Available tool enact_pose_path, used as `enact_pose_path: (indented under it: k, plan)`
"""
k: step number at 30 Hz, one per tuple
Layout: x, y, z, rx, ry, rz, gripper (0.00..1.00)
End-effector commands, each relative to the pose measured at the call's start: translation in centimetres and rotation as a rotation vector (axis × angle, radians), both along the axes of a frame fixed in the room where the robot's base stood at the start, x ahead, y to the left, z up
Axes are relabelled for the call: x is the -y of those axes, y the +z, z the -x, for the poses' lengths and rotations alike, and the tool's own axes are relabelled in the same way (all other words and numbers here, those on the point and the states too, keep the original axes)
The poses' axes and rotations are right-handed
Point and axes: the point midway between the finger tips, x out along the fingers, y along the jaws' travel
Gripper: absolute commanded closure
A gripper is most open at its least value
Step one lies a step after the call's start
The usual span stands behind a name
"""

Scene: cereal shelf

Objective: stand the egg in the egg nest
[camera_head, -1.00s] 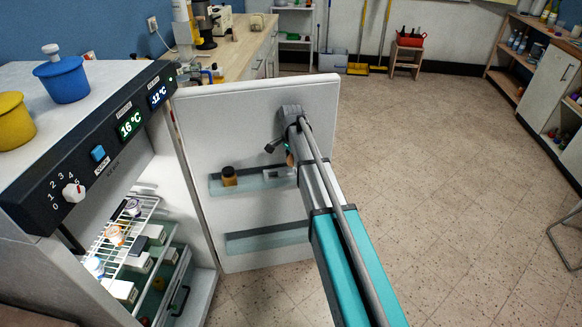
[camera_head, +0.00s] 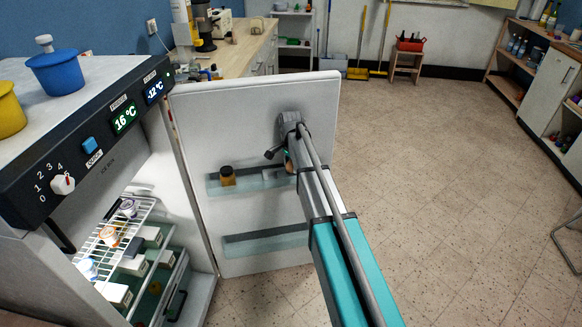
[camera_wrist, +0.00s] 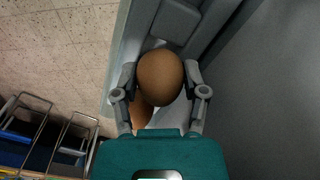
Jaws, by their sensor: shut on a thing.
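The brown egg (camera_wrist: 160,80) is between the two fingers of my gripper (camera_wrist: 161,72) in the wrist view, and the gripper is shut on it. A second brown rounded thing (camera_wrist: 139,115) shows partly below the egg; I cannot tell whether it is another egg. In the head view my gripper (camera_head: 289,158) is at the inner face of the open fridge door, by the right end of the upper door shelf (camera_head: 225,188). A pale grey piece (camera_head: 272,174) on that shelf may be the egg nest; my arm hides the area beside it.
A brown jar (camera_head: 227,176) stands on the same door shelf. The lower door shelf (camera_head: 265,243) looks empty. The open fridge (camera_head: 200,290) at left holds a wire rack (camera_head: 92,247) with small cups and boxes. The floor on the right is clear.

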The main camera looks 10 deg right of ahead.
Motion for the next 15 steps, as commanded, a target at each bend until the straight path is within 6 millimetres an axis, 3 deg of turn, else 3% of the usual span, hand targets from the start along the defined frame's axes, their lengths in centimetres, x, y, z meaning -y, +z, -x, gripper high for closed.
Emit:
enact_pose_path:
  k: [12,13,15]
  plan:
    - [0.01,-0.82,0.0,0.0,0.0,0.0,0.91]
    - [0.01,-0.74,0.0,0.0,0.0,0.0,0.4]
    - [0.01,-0.68,0.0,0.0,0.0,0.0,0.27]
